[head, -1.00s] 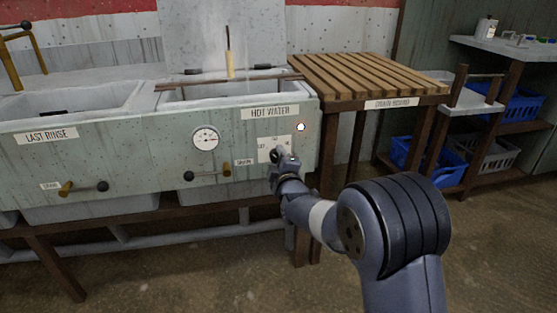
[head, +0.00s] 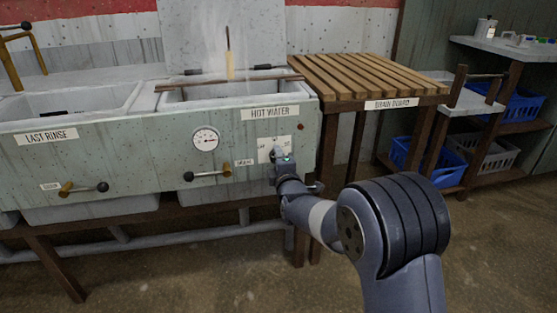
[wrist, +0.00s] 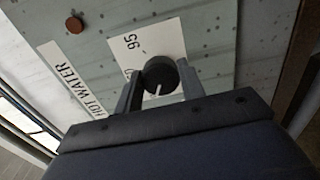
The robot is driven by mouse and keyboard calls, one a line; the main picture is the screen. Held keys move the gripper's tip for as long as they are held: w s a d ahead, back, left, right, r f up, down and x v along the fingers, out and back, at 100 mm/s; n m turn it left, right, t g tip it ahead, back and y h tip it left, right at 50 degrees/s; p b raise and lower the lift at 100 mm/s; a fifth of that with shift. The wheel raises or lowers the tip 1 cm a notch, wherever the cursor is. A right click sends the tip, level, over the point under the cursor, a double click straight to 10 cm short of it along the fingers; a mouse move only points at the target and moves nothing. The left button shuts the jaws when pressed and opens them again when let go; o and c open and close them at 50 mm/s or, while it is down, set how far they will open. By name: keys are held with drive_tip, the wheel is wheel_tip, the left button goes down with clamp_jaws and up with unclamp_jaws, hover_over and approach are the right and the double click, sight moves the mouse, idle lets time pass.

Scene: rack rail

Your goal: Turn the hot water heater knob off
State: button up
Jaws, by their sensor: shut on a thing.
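The hot water heater knob (wrist: 160,74) is a round black dial with a white pointer line. It sits on a white plate (wrist: 188,47) marked "95" on the grey tank front. The pointer line faces the bottom of the wrist view, away from the "95". My gripper (wrist: 160,82) is shut on the knob, with one finger on each side. In the head view my gripper (head: 281,162) covers the knob and part of the plate. A small round lamp (wrist: 75,23) beside the plate looks dull red-brown and unlit.
The hot water tank front (head: 235,165) carries a dial gauge (head: 205,139) and a drain lever (head: 207,174) left of my gripper. A slatted wooden drain board (head: 365,78) stands to the right. Blue crates (head: 428,160) sit on the shelf farther right.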

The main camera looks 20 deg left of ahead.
drive_tip(key=o, duration=1)
drive_tip(key=shift+s, duration=0.1)
drive_tip(key=p+v, duration=0.3)
drive_tip(key=v, duration=0.7)
drive_tip(key=shift+s+d, duration=0.15)
drive_tip(key=shift+s, duration=0.1)
drive_tip(key=shift+w, duration=0.1)
drive_tip(key=b+x, duration=0.3)
drive_tip(key=x, duration=0.7)
drive_tip(key=shift+w+a, duration=0.2)
drive_tip(key=shift+w, duration=0.1)
